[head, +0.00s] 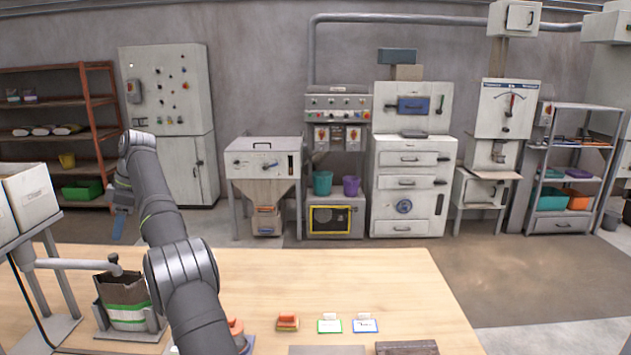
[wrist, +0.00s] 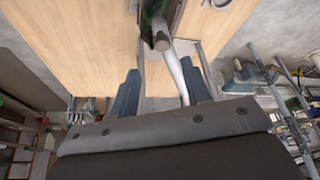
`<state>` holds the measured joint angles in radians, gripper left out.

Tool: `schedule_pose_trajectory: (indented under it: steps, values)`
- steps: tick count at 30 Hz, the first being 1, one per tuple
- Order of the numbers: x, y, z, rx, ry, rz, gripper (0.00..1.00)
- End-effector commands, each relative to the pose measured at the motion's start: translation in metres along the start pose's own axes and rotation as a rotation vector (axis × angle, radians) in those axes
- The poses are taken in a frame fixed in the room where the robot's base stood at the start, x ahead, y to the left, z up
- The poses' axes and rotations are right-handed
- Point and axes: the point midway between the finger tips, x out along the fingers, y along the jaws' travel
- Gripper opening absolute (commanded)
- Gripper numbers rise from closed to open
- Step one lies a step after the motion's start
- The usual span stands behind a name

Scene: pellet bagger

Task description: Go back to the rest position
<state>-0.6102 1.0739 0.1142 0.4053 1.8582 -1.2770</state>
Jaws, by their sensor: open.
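My arm reaches up and left over the wooden table (head: 400,290) in the head view. My gripper (head: 118,228) hangs at the far left above the table's back edge. In the wrist view my gripper (wrist: 160,80) shows two blue-grey fingers spread apart, with nothing held between them. A grey bent pipe (head: 75,264) runs below the gripper in the head view. In the wrist view the pipe (wrist: 176,72) appears between the fingers, and I cannot tell its distance from them.
A dark bag with a green band (head: 127,318) stands in a metal holder at left, under the pipe's end. White bins (head: 32,195) stand at the left edge. Two small cards (head: 364,326) and an orange-topped block (head: 287,322) lie at the front. The table's right half is mostly clear.

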Motion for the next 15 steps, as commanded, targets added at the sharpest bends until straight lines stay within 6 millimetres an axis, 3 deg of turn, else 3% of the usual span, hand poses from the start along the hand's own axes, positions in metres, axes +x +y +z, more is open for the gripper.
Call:
schedule_pose_trajectory:
  steps: [8, 15]
  values:
    - [0.032, -0.001, 0.000, 0.001, -0.001, -0.008, 0.44]
    - [0.075, -0.002, 0.000, 0.001, -0.002, -0.009, 0.44]
